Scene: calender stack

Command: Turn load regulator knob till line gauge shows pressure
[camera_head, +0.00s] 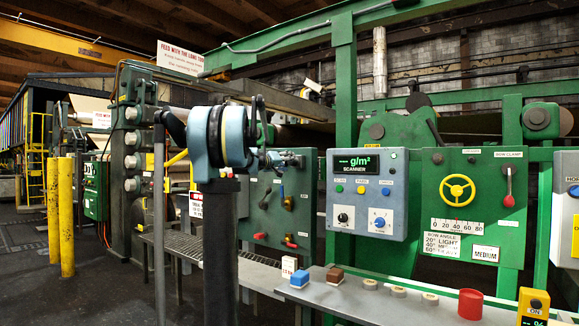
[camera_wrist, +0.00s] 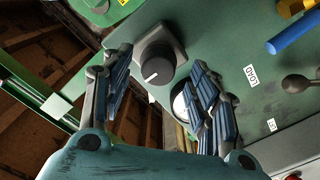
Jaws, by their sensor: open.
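In the wrist view, a dark round knob (camera_wrist: 158,66) with a white pointer line sits on a square grey mount on the green panel (camera_wrist: 222,35). My gripper (camera_wrist: 160,74) is open, with one finger on each side of the knob in the picture; I cannot tell whether either finger touches it. A round pale-faced gauge (camera_wrist: 181,106) is partly hidden behind the right finger, and its reading does not show. A "LOAD" label (camera_wrist: 250,76) is to the right. In the head view, my gripper (camera_head: 292,160) is at the top of the green panel (camera_head: 262,215), hiding the knob.
A blue handle (camera_wrist: 291,33) and a dark ball-ended lever (camera_wrist: 296,83) stick out right of the gripper. In the head view, the grey scanner box (camera_head: 367,212) is close on the right. A bench (camera_head: 380,305) with small blocks and a red cup (camera_head: 470,304) runs below.

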